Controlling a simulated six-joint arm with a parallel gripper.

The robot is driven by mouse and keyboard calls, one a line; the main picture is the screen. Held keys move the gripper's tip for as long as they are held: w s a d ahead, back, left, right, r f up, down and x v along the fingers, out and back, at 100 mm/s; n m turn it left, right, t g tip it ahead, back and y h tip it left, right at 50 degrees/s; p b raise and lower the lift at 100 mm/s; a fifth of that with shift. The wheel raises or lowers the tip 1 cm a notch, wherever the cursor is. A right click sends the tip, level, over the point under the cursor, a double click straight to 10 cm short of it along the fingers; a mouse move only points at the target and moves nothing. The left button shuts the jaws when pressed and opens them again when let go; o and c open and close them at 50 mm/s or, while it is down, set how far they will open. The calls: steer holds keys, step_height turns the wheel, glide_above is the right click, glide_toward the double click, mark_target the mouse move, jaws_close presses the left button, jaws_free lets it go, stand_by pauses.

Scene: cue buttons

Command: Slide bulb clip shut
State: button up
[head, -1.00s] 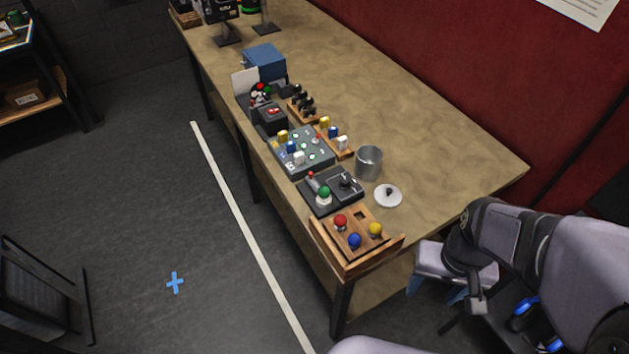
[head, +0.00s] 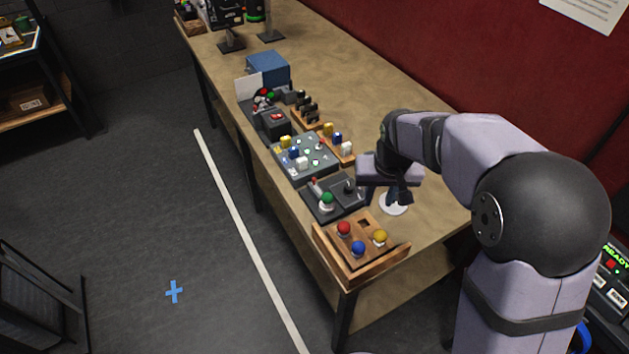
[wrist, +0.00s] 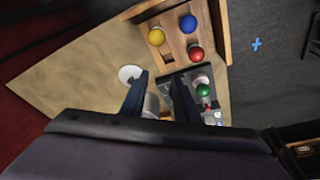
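A dark plate (head: 319,206) lies near the front end of the table. It carries a green ball-shaped bulb (head: 327,200), a small red-tipped part and a black knob (head: 349,186). I cannot tell which part is the clip or how far it is slid. In the wrist view the green bulb (wrist: 204,90) is right of my fingers. My gripper (head: 388,197) hangs over the table, just right of the plate. In the wrist view my gripper (wrist: 160,82) has its two fingers apart, with nothing visibly held. A grey metal cup (wrist: 151,104) shows behind them, partly hidden.
A white lid (head: 393,206) lies below my gripper. A wooden tray (head: 334,260) with red, blue and yellow balls stands at the table's front corner. A grey button panel (head: 304,174), wooden racks and a blue box (head: 268,68) stand farther back. The table's right side is clear.

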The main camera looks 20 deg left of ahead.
steer(key=n+t+y+b, duration=0.1)
steer(key=n+b, duration=0.1)
glide_toward(314, 178)
steer(key=f, duration=0.1)
steer(key=shift+t, duration=0.3)
steer(key=shift+p+x, duration=1.65)
steer(key=shift+x, duration=1.95)
steer(key=shift+s, duration=0.15)
steer(key=shift+c, duration=0.3)
